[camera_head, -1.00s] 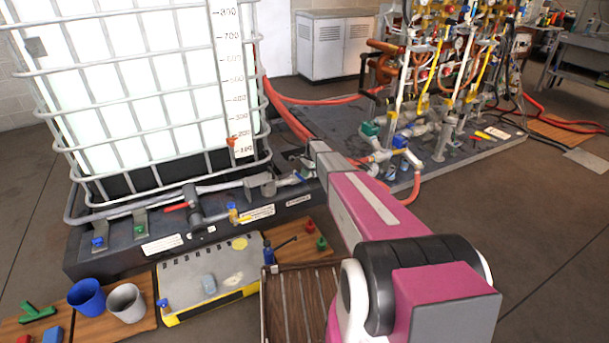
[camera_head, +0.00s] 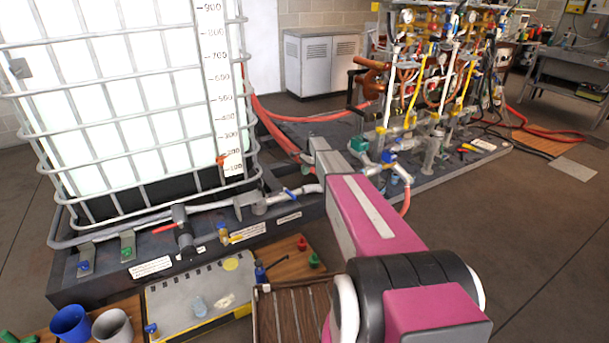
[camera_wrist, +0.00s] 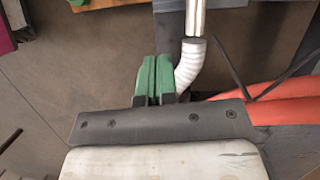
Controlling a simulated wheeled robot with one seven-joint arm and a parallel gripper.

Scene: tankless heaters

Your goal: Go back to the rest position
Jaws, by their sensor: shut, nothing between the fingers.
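My gripper shows in the wrist view as two green fingers (camera_wrist: 154,78) side by side, pressed together with nothing between them. A white curved pipe (camera_wrist: 191,62) runs close to the right of the fingertips in that picture; I cannot tell whether they touch. In the head view my magenta arm reaches forward from the bottom right toward the tank's base, and the gripper itself is hidden beyond it.
A caged white tank (camera_head: 130,95) stands at left on a dark base with pipes and valves. A pipe rig (camera_head: 430,90) stands on a grey platform beyond the arm. Red hoses (camera_wrist: 290,98) lie close by. Cups, a yellow-edged case (camera_head: 200,295) and a slatted tray (camera_head: 290,310) lie below.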

